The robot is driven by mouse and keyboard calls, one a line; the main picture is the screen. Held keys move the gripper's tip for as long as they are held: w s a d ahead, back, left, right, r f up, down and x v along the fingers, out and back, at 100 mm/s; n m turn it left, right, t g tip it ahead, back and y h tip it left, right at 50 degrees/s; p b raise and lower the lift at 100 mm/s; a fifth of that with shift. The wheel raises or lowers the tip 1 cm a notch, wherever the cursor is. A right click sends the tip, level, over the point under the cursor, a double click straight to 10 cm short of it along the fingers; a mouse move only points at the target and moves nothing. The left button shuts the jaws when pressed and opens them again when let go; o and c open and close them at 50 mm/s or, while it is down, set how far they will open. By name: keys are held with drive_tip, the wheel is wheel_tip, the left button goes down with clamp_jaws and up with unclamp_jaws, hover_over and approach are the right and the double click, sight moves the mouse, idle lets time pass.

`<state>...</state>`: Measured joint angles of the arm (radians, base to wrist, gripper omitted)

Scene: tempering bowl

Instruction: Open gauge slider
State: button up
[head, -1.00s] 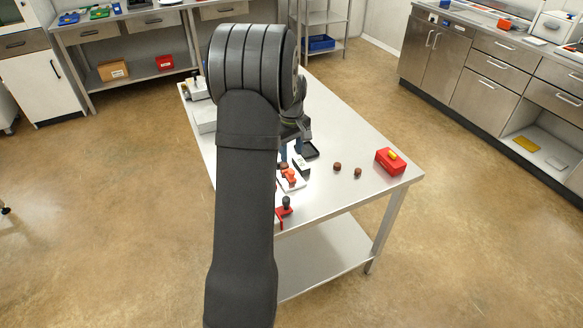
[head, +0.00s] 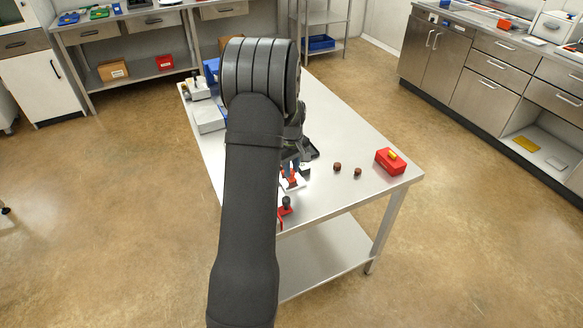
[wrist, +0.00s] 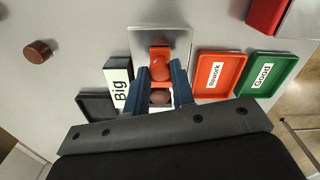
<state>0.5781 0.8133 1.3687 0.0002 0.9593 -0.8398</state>
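The gauge is a pale metal plate (wrist: 160,40) with an orange-red slider (wrist: 160,68) carrying a rounded knob. In the head view, the slider (head: 290,178) shows just below my gripper (head: 291,167), and my arm hides part of the gauge.
Brown pieces (head: 337,166) and a red box (head: 390,161) stand on the table's right, among clear space.

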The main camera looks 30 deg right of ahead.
drive_tip(key=shift+s, duration=1.75)
clamp_jaws()
drive_tip(key=o, duration=0.9)
unclamp_jaws()
drive_tip(key=shift+o, duration=0.2)
wheel_tip(320, 180, up, 18)
drive_tip(key=shift+f, duration=0.25)
